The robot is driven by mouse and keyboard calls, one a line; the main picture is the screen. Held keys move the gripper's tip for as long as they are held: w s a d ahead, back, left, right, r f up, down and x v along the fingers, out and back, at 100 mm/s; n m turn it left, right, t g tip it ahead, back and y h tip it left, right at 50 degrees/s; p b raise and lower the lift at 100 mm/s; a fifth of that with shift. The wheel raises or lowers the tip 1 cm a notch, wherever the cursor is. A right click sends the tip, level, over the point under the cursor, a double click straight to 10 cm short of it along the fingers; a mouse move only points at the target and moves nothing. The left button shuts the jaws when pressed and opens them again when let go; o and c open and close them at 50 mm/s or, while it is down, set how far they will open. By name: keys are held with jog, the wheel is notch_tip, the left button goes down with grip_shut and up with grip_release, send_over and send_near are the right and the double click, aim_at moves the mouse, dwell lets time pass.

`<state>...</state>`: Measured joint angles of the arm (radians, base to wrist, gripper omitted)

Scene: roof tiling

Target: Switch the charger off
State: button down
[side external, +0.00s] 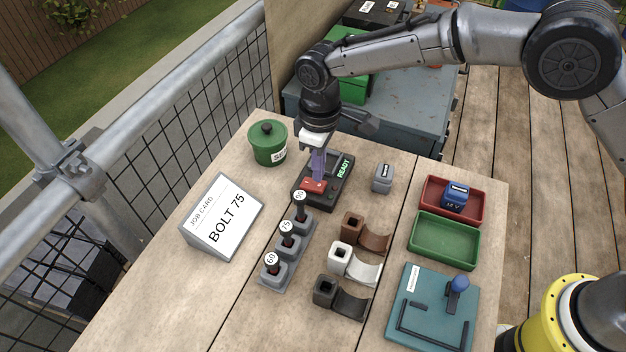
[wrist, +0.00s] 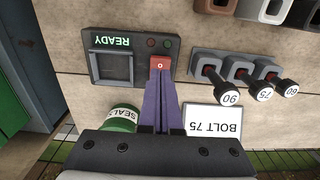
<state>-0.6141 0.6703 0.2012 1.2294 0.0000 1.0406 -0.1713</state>
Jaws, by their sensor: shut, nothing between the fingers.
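The charger (side external: 341,185) is a dark box on the wooden table, with a green lit READY sign. It also shows in the wrist view (wrist: 120,76), with an empty-looking square bay on its left part. A red rocker switch (side external: 312,186) sits at its near end and shows in the wrist view (wrist: 159,62). My gripper (side external: 317,176) points down with its purple fingers together, at the red switch. In the wrist view the closed fingertips (wrist: 160,76) overlap the switch's edge. Whether they touch it I cannot tell. A red and a green dot lie beside the switch.
Numbered bolts (side external: 287,240) stand in grey holders near the charger. A job card (side external: 222,217) reads BOLT 75. A green pot (side external: 268,143) stands behind. A blue battery (side external: 455,196) lies in the red tray (side external: 427,191); the green tray (side external: 443,241) is empty. Brackets (side external: 352,262) stand mid-table.

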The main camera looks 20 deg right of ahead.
aim_at(318, 185)
jog(key=shift+f, duration=1.4)
dwell(1.2)
jog(key=shift+r, duration=3.55)
